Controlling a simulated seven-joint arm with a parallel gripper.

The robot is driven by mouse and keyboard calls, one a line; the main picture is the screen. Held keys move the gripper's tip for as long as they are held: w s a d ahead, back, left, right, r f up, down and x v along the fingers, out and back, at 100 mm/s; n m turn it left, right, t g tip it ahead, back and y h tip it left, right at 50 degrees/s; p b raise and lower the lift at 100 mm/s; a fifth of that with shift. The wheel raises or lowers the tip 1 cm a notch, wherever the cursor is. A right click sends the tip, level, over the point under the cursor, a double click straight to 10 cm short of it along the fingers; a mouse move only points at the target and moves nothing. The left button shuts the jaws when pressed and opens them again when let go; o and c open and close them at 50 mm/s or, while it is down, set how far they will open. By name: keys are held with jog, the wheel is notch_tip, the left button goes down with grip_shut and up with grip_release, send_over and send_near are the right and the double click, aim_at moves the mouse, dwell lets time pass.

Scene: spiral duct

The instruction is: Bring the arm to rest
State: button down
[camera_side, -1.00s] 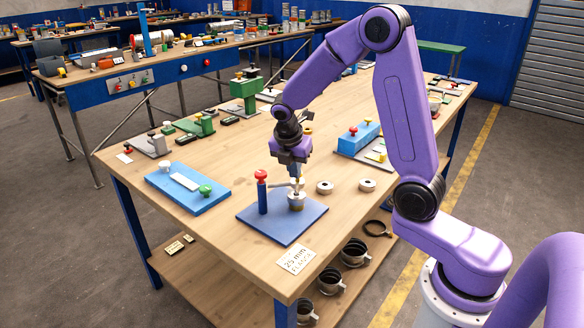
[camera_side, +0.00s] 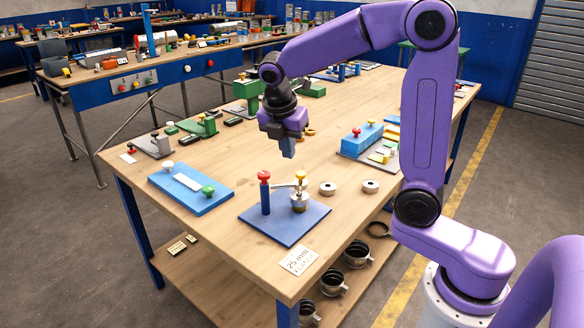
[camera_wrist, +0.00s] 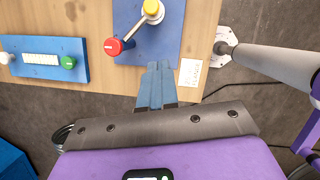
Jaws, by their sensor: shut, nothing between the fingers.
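My gripper (camera_side: 288,152) hangs in the air above the wooden table (camera_side: 250,253), pointing down. Its fingers are together and hold nothing; the closed fingers (camera_wrist: 157,84) also show in the wrist view. Below it and apart from it is a dark blue plate (camera_side: 268,233) with a red-topped post (camera_side: 265,190) and a metal fitting (camera_side: 299,201) with a yellow knob. In the wrist view the red knob (camera_wrist: 113,47) and the yellow knob (camera_wrist: 151,7) lie beyond the fingertips.
A light blue board (camera_side: 188,189) lies at left. Two metal rings (camera_side: 328,188) lie right of the plate. A blue block fixture (camera_side: 361,139) and a green fixture (camera_side: 247,98) stand farther back. A label card (camera_side: 299,259) lies at the front corner.

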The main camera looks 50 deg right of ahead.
jog(key=s+a+f+m+y, duration=0.2)
jog(key=s+m, duration=0.2)
jog(key=s, duration=0.9)
jog(key=s+a+f+m+y, duration=0.1)
jog(key=s+a+f+m, duration=0.2)
jog(key=s, duration=1.1)
jog(key=shift+a+f+m+g+y, duration=0.2)
jog(key=shift+a+m+g+y, duration=0.2)
jog(key=shift+m, duration=0.3)
dwell(0.8)
